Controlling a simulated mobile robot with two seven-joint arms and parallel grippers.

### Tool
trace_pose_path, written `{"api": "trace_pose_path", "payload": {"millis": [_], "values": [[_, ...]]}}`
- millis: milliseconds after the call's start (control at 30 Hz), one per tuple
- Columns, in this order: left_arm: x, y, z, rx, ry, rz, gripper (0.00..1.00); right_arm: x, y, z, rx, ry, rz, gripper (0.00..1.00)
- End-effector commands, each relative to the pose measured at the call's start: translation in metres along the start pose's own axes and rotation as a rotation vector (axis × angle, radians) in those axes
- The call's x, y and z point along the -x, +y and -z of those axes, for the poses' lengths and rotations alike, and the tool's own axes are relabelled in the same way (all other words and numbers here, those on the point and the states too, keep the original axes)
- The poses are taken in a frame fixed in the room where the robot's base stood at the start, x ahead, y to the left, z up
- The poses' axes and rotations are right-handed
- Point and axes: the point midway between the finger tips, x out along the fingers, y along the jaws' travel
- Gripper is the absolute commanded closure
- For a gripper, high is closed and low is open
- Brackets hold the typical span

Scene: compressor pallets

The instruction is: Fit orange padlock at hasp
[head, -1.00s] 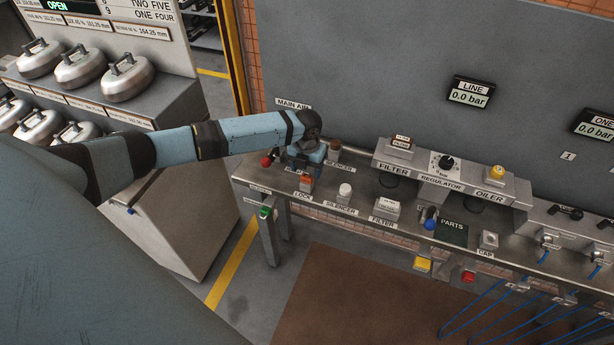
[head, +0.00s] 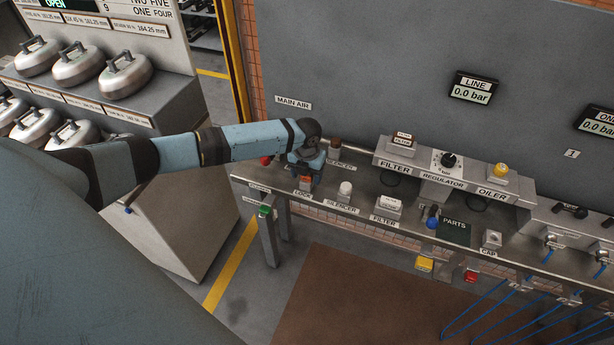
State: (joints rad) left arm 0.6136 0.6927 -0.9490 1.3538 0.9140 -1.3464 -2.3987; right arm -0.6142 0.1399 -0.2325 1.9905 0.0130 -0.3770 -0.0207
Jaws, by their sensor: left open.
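The orange padlock (head: 305,183) sits on the metal bench at the LOCK label, mostly covered from above by my gripper. My left gripper (head: 304,178) points down over the padlock with its jaws open, close around or just above it; I cannot tell whether they touch it. The red knob (head: 265,160) at the main air valve shows to the left of my wrist. The hasp cannot be made out; my arm covers much of that area. My right gripper is not in view.
Along the bench (head: 362,207) stand a white silencer (head: 345,189), a brown-topped silencer (head: 334,146) behind, and a white filter box (head: 388,207). The regulator block (head: 447,161) is further right.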

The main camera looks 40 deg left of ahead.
Motion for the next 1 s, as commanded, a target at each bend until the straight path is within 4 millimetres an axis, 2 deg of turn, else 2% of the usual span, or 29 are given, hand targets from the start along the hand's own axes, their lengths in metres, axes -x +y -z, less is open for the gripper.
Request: {"api": "trace_pose_path", "payload": {"millis": [1000], "values": [[-0.0001, 0.0, 0.0002, 0.0, 0.0, 0.0, 0.36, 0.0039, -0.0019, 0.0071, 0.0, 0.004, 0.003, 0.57]]}}
